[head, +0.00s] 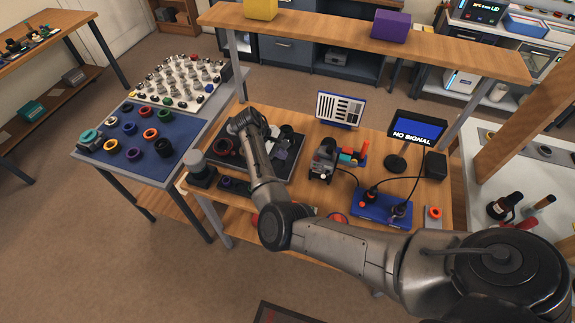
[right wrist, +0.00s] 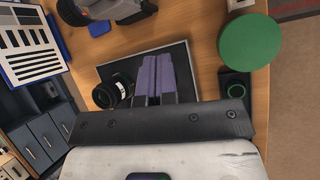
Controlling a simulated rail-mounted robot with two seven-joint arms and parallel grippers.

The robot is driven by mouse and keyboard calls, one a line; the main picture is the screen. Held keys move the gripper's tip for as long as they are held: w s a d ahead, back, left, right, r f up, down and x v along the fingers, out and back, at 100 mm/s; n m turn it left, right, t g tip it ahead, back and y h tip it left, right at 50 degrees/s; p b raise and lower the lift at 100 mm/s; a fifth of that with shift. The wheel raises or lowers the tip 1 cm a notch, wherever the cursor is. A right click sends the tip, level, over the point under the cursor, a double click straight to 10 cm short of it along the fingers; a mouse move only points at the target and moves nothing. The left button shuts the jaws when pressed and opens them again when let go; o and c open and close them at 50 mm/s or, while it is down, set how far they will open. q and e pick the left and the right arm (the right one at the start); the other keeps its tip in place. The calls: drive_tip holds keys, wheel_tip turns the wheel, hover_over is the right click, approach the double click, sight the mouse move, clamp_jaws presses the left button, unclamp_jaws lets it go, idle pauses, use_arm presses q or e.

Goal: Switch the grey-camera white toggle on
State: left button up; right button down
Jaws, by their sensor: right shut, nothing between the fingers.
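A grey camera-like device (head: 322,160) stands on the bench right of the tray in the head view. Its edge shows at the top of the right wrist view (right wrist: 108,8). I cannot make out its white toggle for certain in either view. My right gripper (head: 281,152) is over the dark tray, left of that device and apart from it, partly hidden by my arm. In the right wrist view its fingers (right wrist: 155,76) are together with nothing between them. My left gripper is not in view.
The tray (right wrist: 183,48) holds a black lens (right wrist: 113,92) beside the fingers. A green disc (right wrist: 250,42) lies near the bench edge. A chart (head: 340,108), monitor (head: 418,128) and blue pad with cables (head: 381,207) stand around. An overhead shelf (head: 370,46) crosses the back.

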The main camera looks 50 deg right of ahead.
sight(325, 175)
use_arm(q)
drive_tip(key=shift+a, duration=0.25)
use_arm(e)
drive_tip(key=shift+s+r+n+g, duration=0.25)
drive_tip(key=shift+s+n, duration=0.2)
drive_tip(key=shift+n, duration=0.65)
drive_tip(key=shift+s+r+n+g, duration=0.1)
drive_tip(key=shift+s+n+g, duration=0.3)
drive_tip(key=shift+n, duration=0.7)
drive_tip(key=shift+d, duration=0.1)
drive_tip(key=x, duration=1)
drive_tip(key=shift+s+d+f+b, duration=0.1)
drive_tip(key=shift+s+f+b, duration=0.05)
drive_tip(key=shift+b, duration=0.2)
drive_tip(key=shift+s+d+f, duration=0.1)
drive_tip(key=shift+s+d, duration=0.45)
drive_tip(key=shift+s, duration=0.35)
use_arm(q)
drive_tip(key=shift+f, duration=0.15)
use_arm(e)
drive_tip(key=shift+s+d+f, duration=0.15)
drive_tip(key=shift+s+d, duration=0.25)
drive_tip(key=shift+s, duration=0.25)
